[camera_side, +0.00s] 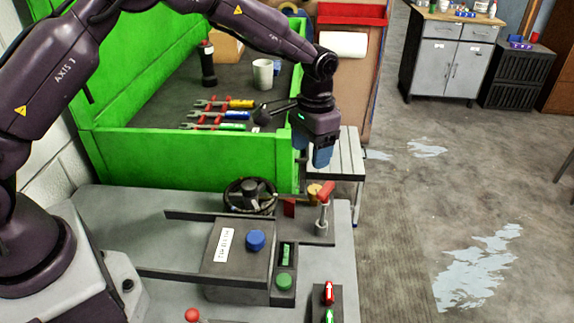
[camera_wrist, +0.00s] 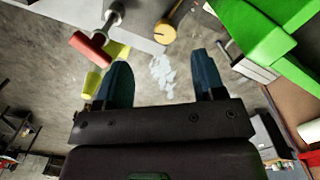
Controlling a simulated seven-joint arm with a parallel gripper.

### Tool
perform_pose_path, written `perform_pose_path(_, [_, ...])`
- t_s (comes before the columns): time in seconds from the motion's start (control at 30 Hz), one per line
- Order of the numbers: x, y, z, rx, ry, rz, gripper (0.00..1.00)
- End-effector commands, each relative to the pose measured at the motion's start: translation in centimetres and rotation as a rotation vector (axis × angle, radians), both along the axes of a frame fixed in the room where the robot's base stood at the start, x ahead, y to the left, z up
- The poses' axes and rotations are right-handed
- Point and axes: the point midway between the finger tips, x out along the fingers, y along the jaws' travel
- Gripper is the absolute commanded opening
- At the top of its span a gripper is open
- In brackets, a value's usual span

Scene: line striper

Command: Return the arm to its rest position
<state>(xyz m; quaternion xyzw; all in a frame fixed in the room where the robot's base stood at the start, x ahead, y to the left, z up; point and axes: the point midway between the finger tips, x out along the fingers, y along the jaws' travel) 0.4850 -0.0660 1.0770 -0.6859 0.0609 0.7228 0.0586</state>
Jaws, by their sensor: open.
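My gripper (camera_side: 322,156) hangs from my dark purple arm with its blue fingers pointing down, above the right end of the grey machine deck (camera_side: 150,212). In the wrist view my gripper (camera_wrist: 164,82) shows two blue fingers spread apart with nothing between them. A lever with a red handle (camera_side: 327,191) stands just below the fingers in the side view, apart from them. The red handle also shows in the wrist view (camera_wrist: 91,49) at the upper left, beyond the left finger. A yellow knob (camera_side: 314,190) sits beside the lever.
The deck carries a black steering wheel (camera_side: 250,195), a blue button (camera_side: 255,240) and a green button (camera_side: 284,280). Open floor lies to the right.

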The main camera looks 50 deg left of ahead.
Motion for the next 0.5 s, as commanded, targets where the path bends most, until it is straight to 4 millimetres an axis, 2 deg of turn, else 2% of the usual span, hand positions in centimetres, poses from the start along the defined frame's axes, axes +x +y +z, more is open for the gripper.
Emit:
perform_pose_path(0.07, [-1.8,0.4,1.2,0.004,0.007,0.002,0.63])
perform_pose_path(0.27, [-7.0,1.9,6.6,0.011,-0.033,0.023,0.63])
perform_pose_path(0.5, [-14.5,3.9,12.8,0.009,-0.136,0.065,0.63])
